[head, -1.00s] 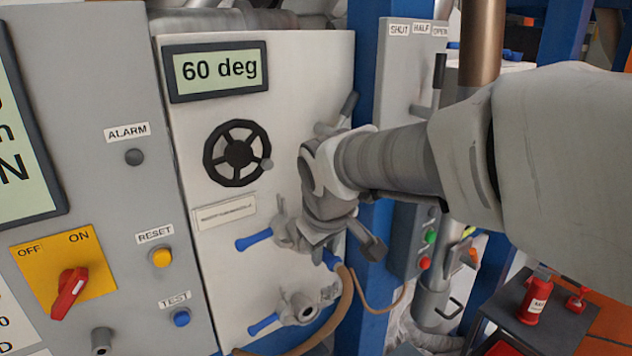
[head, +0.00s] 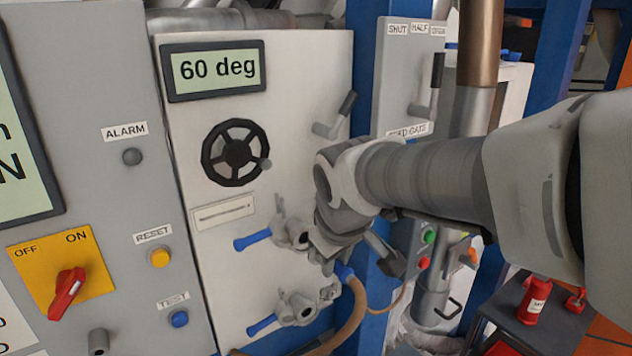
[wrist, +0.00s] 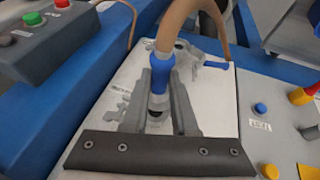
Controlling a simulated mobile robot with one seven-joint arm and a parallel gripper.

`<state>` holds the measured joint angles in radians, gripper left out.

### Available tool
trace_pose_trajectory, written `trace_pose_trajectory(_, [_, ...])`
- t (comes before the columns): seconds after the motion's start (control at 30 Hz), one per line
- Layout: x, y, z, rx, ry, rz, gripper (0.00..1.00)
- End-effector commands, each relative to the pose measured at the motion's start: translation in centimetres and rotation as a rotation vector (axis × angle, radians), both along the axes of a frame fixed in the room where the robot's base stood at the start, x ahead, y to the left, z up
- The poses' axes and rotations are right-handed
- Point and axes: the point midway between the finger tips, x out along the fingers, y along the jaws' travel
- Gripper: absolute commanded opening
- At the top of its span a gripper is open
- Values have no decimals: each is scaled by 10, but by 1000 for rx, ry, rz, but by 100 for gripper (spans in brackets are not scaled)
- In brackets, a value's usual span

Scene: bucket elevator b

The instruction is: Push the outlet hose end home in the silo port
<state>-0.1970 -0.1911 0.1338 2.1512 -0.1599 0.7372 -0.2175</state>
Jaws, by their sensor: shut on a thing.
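My gripper (wrist: 160,100) is shut on the hose end (wrist: 159,73), a blue collar with a pale grey tip, on a tan hose (wrist: 178,20). A dark opening shows at the tip's near end, between the fingers. In the head view, the blue collar (head: 343,271) shows just below my gripper (head: 338,250). Two grey ports with blue levers stand on the white panel: an upper port (head: 294,233) left of my gripper and a lower port (head: 299,307) below it. Their labels are too small to read. The hose end appears apart from both, to their right.
The white panel carries a "60 deg" display (head: 213,69) and a black handwheel (head: 235,152). A feed gate lever (head: 437,80) and a blue post (head: 365,60) stand close to my arm. A dark cart (head: 520,320) with red bottles is at lower right.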

Motion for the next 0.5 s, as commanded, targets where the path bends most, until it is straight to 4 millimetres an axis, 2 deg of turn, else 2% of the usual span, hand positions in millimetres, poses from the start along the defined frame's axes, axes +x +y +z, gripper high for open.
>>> trace_pose_trajectory(0.33, [-2, -1, 1, 0, -2, 0, 0])
trace_pose_trajectory(0.5, [-12, -8, 1, 1, -3, 0, 0])
